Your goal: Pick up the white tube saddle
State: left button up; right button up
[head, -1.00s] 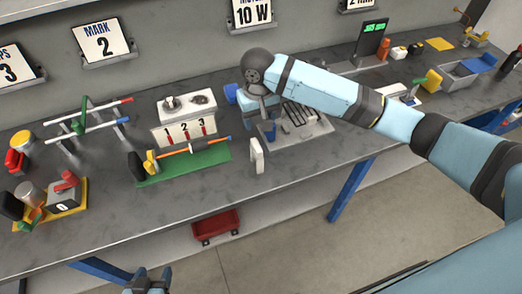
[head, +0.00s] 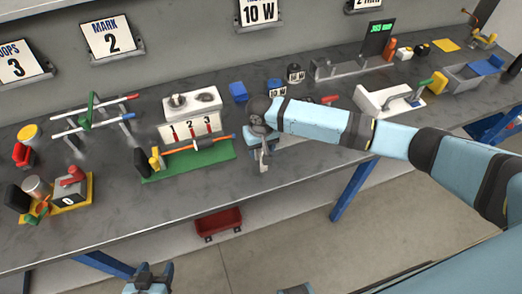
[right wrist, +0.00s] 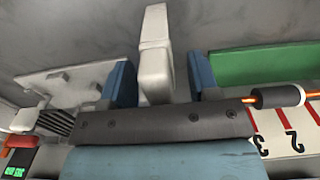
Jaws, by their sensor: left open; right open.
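The white tube saddle (right wrist: 155,60) is a narrow, upright white block between the two blue fingers of my right gripper (right wrist: 161,80) in the right wrist view. The fingers are open, one on each side, with a gap on the right; I cannot tell whether the left finger touches it. My left gripper (head: 149,278) is at the bottom edge, away from the bench, open and empty.
A green base with an orange rod (head: 195,148) lies close left of the right gripper, before the white 1-2-3 block (head: 192,105). A white fixture (head: 388,100) stands to the right. A red bin (head: 218,222) is below.

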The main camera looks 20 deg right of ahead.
jog(key=shift+f, duration=0.1)
jog(key=shift+c, duration=0.2)
jog(key=c, duration=1)
